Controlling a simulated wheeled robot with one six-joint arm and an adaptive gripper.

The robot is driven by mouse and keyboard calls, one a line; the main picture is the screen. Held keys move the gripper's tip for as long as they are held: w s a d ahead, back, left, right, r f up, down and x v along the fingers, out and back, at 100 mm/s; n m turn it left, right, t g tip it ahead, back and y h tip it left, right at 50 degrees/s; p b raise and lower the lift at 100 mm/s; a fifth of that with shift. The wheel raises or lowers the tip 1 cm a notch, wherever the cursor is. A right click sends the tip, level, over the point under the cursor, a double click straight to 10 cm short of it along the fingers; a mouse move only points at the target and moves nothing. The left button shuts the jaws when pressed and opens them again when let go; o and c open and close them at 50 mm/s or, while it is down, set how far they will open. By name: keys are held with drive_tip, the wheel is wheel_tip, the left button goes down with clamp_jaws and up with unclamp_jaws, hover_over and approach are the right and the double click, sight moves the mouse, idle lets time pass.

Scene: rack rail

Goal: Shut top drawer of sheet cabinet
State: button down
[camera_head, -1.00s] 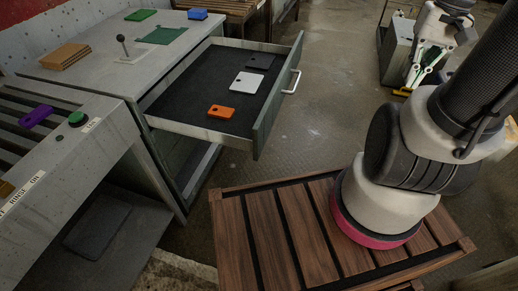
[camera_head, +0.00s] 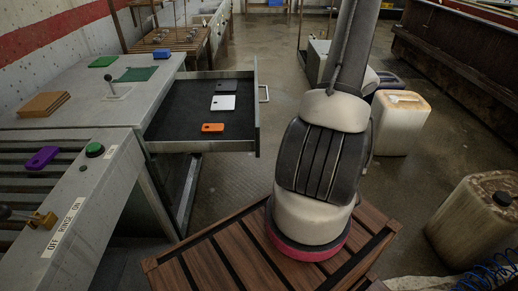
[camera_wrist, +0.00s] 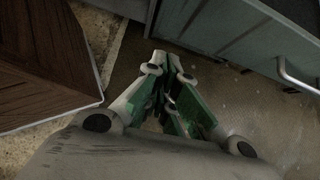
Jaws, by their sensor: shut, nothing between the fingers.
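The top drawer (camera_head: 190,131) of the grey sheet cabinet (camera_head: 60,92) is pulled out well to the right in the head view. Its front panel (camera_head: 256,118) carries a pale bar handle (camera_head: 265,93). In the wrist view the grey-green drawer front (camera_wrist: 240,30) and the handle (camera_wrist: 297,78) show at upper right. My gripper (camera_wrist: 167,58) is shut and empty, with its fingertips apart from the handle and to its left in the picture. The gripper is not seen in the head view.
Inside the drawer lie dark grey (camera_head: 228,87), white (camera_head: 223,103) and orange (camera_head: 212,127) pieces. A green pad (camera_head: 137,74) and a small lever (camera_head: 112,80) are on the cabinet top. Open floor (camera_head: 225,180) lies beyond the drawer front. Jerrycans (camera_head: 402,120) stand at right.

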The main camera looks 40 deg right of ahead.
drive_tip(key=w+a+r+x, duration=0.1)
drive_tip(key=r+x, duration=0.1)
drive_tip(key=x, duration=1)
drive_tip(key=shift+w+a+f+m, duration=0.25)
drive_tip(key=shift+w+a+m, duration=0.1)
drive_tip(key=shift+a, duration=0.2)
